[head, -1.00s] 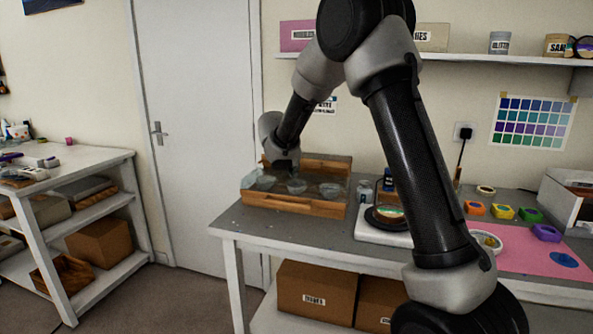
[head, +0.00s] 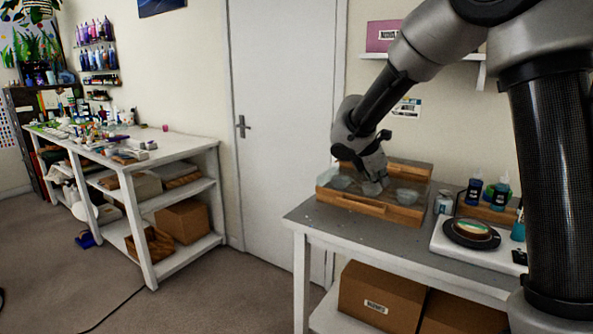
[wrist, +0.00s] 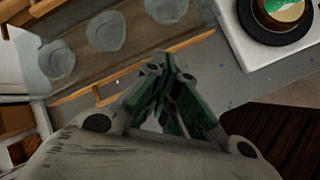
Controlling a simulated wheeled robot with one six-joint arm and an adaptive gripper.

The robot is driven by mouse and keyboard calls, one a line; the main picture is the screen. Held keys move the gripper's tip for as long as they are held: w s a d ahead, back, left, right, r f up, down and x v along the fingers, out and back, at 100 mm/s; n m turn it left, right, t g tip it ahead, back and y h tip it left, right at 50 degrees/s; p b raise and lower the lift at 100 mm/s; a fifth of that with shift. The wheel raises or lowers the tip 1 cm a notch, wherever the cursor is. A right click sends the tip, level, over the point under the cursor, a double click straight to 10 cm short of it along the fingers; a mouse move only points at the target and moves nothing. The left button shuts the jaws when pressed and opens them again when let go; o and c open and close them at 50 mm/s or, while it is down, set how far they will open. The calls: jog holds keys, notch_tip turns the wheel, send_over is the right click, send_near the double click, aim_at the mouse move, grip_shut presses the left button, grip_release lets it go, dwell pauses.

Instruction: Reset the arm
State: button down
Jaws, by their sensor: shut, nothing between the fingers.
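My gripper (head: 373,186) is shut and empty. In the head view it points down in front of the wooden tray (head: 368,206) and partly covers it; I cannot tell its exact height. In the wrist view the gripper (wrist: 170,68) has its dark green fingers together over the grey table, beside the tray's edge. Clear cups stand in the tray: a left cup (head: 340,182) and a right cup (head: 408,197) show in the head view. Three cups show in the wrist view, including the middle cup (wrist: 106,31). My arm reaches in from the right.
A white device with a dark round plate (head: 471,233) stands right of the tray, near several bottles (head: 474,191). Cardboard boxes (head: 380,296) lie under the table. A white shelf bench (head: 150,155) stands at left. Open floor (head: 190,290) lies between bench and table.

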jog(key=s+d+r+m+y, duration=0.2)
jog(key=s+m, duration=0.4)
jog(key=s, duration=0.5)
jog(key=s+d+r+m+y, duration=0.1)
jog(key=s+d+r+m, duration=0.1)
jog(key=s+d+m, duration=0.2)
jog(key=s+d+r+m+y, duration=0.2)
jog(key=s+m, duration=0.8)
jog(key=s, duration=0.9)
jog(key=shift+s+d+y, duration=0.25)
jog(key=shift+d+y, duration=0.05)
jog(key=shift+d, duration=0.1)
jog(key=shift+d, duration=0.1)
